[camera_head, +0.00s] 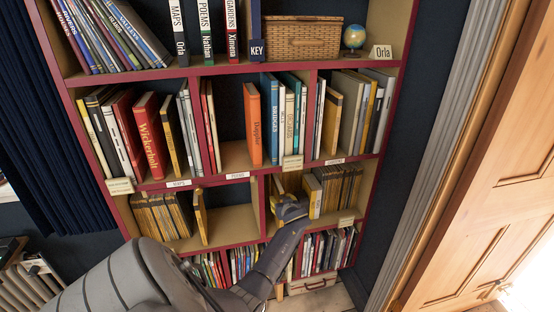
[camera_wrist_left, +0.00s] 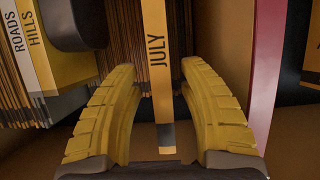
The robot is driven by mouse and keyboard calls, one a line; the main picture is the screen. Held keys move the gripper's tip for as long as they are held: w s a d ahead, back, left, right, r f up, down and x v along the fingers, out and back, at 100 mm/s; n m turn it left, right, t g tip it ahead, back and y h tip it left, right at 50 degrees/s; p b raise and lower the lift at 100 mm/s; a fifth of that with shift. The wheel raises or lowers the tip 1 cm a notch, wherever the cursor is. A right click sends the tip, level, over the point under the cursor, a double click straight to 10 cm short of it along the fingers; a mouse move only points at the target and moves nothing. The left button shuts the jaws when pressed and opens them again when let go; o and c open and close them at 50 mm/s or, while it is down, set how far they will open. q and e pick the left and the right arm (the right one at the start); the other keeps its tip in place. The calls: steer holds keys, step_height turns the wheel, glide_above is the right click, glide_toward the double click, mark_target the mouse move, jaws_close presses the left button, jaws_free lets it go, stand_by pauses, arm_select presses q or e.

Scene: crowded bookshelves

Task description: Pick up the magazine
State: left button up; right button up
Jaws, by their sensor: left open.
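The magazine (camera_wrist_left: 155,40) has a yellow spine marked JULY and stands upright in the left wrist view, pulled forward of a row of thin spines. My left gripper (camera_wrist_left: 157,72) is open, with one yellow-padded finger on each side of the spine. Slim gaps show between the pads and the spine, so it is not gripped. In the head view my left gripper (camera_head: 292,210) reaches into the right compartment of the third shelf, and the arm and hand hide the magazine there. My right gripper is not in view.
A book marked ROADS HILLS (camera_wrist_left: 30,62) stands left of the magazine. A red upright divider (camera_wrist_left: 266,80) stands to its right. A row of thin spines (camera_head: 340,187) fills the compartment's right part. A wicker basket (camera_head: 303,37) and globe (camera_head: 354,37) sit on the top shelf.

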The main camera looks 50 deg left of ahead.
arm_select(q)
steer(key=shift+x, duration=2.4)
steer(key=shift+o, duration=0.2)
steer(key=shift+s, duration=0.15)
jaws_close()
